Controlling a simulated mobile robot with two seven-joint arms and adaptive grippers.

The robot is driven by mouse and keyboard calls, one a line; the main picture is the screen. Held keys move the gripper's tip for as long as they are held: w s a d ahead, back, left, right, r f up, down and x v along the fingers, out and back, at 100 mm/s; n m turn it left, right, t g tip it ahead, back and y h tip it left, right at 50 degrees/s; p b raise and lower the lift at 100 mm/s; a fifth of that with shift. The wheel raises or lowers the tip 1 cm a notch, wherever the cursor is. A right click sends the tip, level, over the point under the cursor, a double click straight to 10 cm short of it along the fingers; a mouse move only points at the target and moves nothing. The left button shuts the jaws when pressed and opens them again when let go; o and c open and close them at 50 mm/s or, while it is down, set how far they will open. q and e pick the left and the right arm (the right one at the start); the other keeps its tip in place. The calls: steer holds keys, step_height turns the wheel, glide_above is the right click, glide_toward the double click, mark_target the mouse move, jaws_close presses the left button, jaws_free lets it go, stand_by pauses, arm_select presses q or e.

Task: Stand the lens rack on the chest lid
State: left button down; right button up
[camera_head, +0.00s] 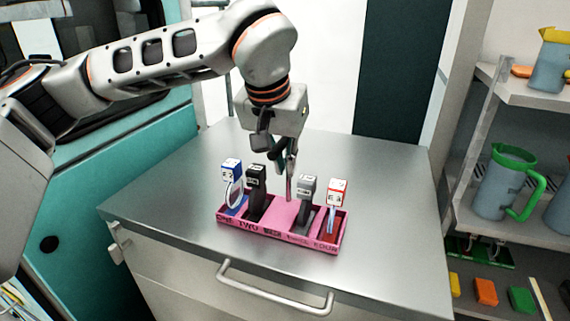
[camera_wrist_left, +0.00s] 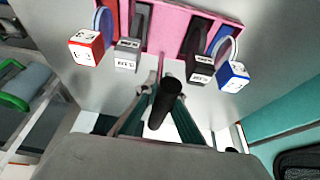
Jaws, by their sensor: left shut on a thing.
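The lens rack (camera_head: 226,221) is a pink tray with slots, upright over the middle of the grey metal chest lid (camera_head: 165,205). I cannot tell whether its base touches the lid. It carries blue (camera_head: 231,170), black (camera_head: 256,180), grey (camera_head: 307,188) and red (camera_head: 337,192) topped modules. My left gripper (camera_head: 289,193) points down at the rack's middle and is shut on it, between the black and grey modules. My right gripper is not in view.
The lid is clear around the rack. A handle bar (camera_head: 275,292) runs along the chest's front. Shelves at the right hold a green-handled jug (camera_head: 505,185) and coloured blocks (camera_head: 486,292). A teal panel (camera_head: 75,205) stands at the left.

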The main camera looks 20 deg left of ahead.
mark_target(275, 148)
arm_select(q)
steer(key=shift+r, duration=0.1)
steer(key=c, duration=2.2)
jaws_free()
steer(key=p+v, duration=0.1)
steer(key=v, duration=1)
steer(key=shift+s+r, duration=0.15)
steer(key=shift+s+r+p, duration=0.15)
steer(key=shift+r+p, duration=0.1)
steer(key=shift+p, duration=0.05)
